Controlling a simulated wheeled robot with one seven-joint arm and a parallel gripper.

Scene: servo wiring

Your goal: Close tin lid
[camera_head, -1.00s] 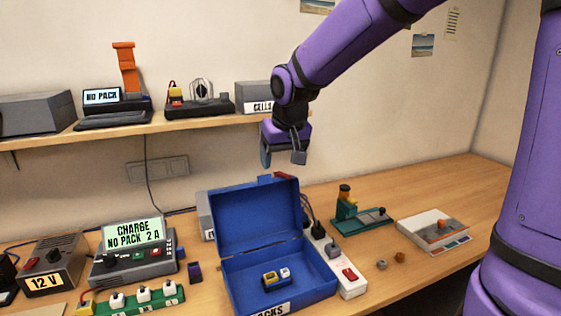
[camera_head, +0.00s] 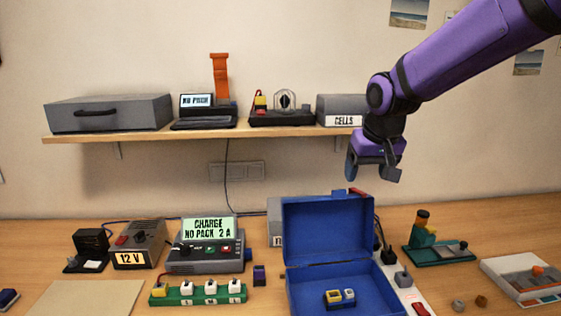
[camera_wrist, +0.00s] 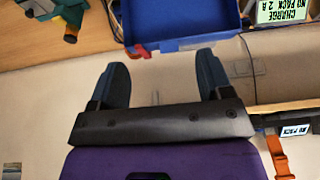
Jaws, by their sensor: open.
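The blue tin stands on the desk with its lid (camera_head: 328,230) raised upright at the back. Its open base (camera_head: 372,294) holds a small yellow-and-grey block (camera_head: 340,297). My gripper (camera_head: 374,172) is open and empty. In the head view it hangs above the raised lid, a little to its right. In the wrist view the two fingers (camera_wrist: 170,72) are spread, and the blue lid (camera_wrist: 185,22) with its latch tab shows beyond them, apart from them. The tin's front is cut off by the head view's lower edge.
A power strip (camera_head: 403,278) stands right of the tin, and a green device (camera_head: 440,249) beyond it. A charger (camera_head: 207,252) and a green socket strip (camera_head: 198,296) are at left. A wall shelf (camera_head: 210,132) runs left of my gripper.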

